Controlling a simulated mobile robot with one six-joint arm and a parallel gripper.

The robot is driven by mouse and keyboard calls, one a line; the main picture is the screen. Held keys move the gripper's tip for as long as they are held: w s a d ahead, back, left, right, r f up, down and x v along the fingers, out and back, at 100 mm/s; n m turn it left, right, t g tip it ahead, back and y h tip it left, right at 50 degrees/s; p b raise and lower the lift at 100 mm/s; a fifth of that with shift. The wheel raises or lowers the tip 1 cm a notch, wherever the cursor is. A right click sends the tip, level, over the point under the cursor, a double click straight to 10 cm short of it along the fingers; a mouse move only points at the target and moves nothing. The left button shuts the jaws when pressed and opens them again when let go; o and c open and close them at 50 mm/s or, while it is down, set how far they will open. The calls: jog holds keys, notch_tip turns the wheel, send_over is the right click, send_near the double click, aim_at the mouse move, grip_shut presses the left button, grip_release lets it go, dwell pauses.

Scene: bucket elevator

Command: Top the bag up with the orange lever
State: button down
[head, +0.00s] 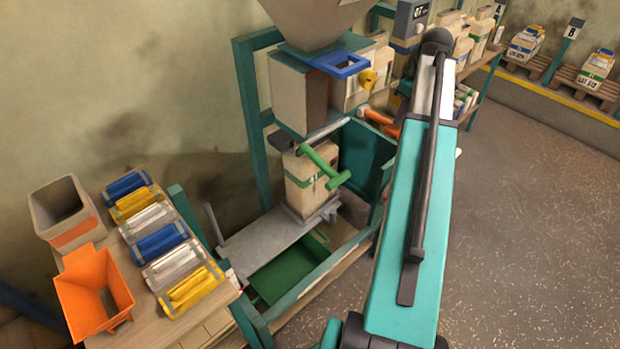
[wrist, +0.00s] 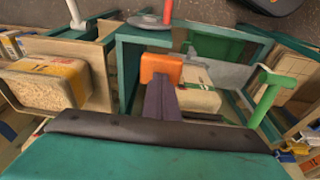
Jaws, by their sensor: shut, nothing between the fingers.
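The orange lever (head: 380,121) sticks out at the right side of the filling machine in the head view, partly hidden by my arm. In the wrist view its orange end (wrist: 162,67) lies at the tips of my gripper (wrist: 160,86). My fingers are shut and empty. They overlap the lever in the picture; I cannot tell whether they touch it. The beige bag (head: 306,184) with a green band stands upright on the grey platform below the spout. It shows partly behind my fingers in the wrist view (wrist: 201,99). My gripper is hidden in the head view.
A green lever (head: 325,166) projects in front of the bag. The floor at right is clear.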

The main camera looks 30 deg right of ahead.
jog(key=shift+s+b+x, duration=0.2)
jog(key=shift+b+x, duration=0.1)
jog(key=shift+x, duration=0.75)
jog(key=shift+s+b+x, duration=0.25)
jog(key=shift+x, duration=0.75)
dwell(1.3)
jog(key=p+v, duration=0.2)
jog(key=v, duration=0.1)
jog(key=w+p+v, duration=0.1)
jog(key=p+v, duration=0.1)
jog(key=v, duration=0.1)
jog(key=p+v, duration=0.2)
jog(key=shift+w+a+r, duration=0.1)
jog(key=shift+w+r, duration=0.25)
jog(key=shift+r, duration=0.25)
dwell(0.4)
